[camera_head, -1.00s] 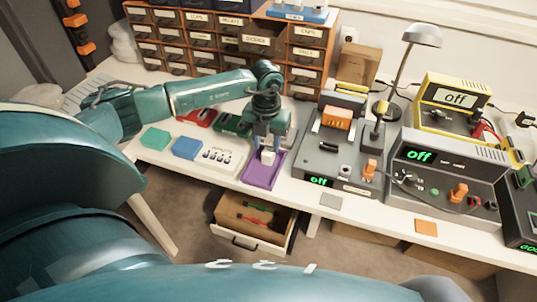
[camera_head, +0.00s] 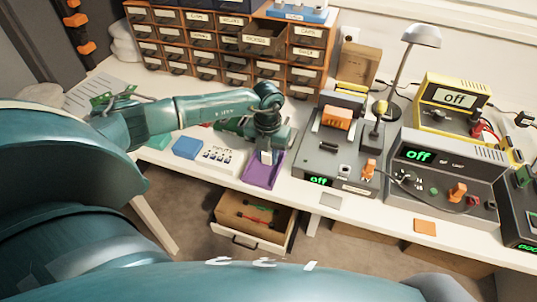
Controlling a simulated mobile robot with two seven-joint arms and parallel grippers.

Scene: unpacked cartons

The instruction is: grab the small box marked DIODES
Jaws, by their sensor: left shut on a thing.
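My left gripper (camera_head: 267,150) is over the purple tray (camera_head: 261,180) near the table's front edge. It is shut on a small white block (camera_head: 266,158), whose marking I cannot read. The block is at the far part of the tray; whether it touches the tray floor I cannot tell. In the cabinet behind, one small drawer box (camera_head: 262,42) is pulled out, with a label too small to read surely. My right gripper is not in view.
The drawer cabinet (camera_head: 205,58) stands at the back. A blue box (camera_head: 187,147) and a white card (camera_head: 222,156) lie left of the tray. A grey device (camera_head: 330,160) stands close on its right. An open table drawer (camera_head: 250,222) is below.

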